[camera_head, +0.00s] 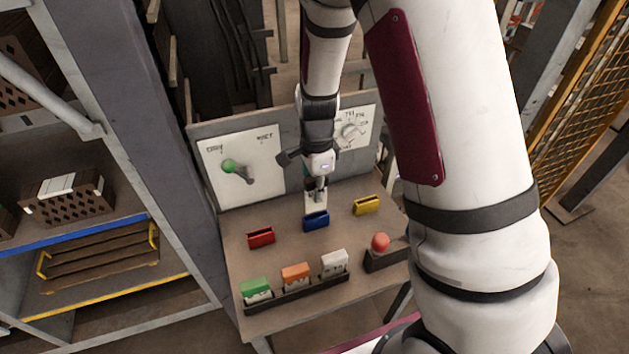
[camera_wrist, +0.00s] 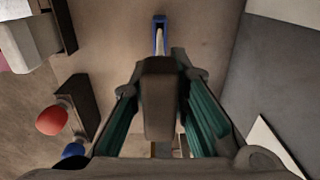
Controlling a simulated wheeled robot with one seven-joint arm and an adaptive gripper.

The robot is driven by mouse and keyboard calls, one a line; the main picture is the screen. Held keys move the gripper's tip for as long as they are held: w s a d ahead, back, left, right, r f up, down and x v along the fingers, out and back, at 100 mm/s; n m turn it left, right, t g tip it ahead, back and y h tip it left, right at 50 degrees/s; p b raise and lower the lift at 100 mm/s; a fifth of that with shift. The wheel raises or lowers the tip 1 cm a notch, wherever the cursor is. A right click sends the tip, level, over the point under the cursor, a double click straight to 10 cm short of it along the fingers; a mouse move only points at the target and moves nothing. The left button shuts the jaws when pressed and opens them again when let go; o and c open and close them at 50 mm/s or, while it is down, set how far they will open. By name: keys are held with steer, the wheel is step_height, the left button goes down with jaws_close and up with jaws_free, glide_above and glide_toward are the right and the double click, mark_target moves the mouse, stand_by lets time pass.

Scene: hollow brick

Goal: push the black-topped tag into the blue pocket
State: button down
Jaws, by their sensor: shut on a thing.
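My gripper (camera_head: 318,184) points down over the back middle of the bench and is shut on the black-topped tag. The tag's pale lower body (camera_head: 316,203) shows below the fingers in the head view; its top is hidden there. The blue pocket (camera_head: 316,221) stands upright just beneath it. In the wrist view, a dark block (camera_wrist: 162,95) lies between the teal fingers. The blue pocket (camera_wrist: 160,19) is beyond them, with a pale strip at its opening. The tag's lower end overlaps the pocket in the head view; I cannot tell how deep it sits.
A red pocket (camera_head: 261,237) stands left and a yellow pocket (camera_head: 367,205) right. A dark rack (camera_head: 295,294) in front holds green-, orange- and white-topped tags. A red button (camera_head: 380,242) stands at the right. An upright panel (camera_head: 243,167) with a green-knobbed lever and a dial backs the bench.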

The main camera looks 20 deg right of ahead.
mark_target(316, 210)
steer(key=shift+f, duration=0.3)
steer(key=shift+f, duration=0.5)
steer(key=shift+f+b, duration=1.15)
steer(key=shift+f, duration=1.55)
stand_by(1.7)
steer(key=c, duration=1.4)
jaws_free()
steer(key=shift+c, duration=0.2)
steer(key=shift+r, duration=0.1)
step_height(316, 210, up, 12)
steer(key=shift+f, duration=0.1)
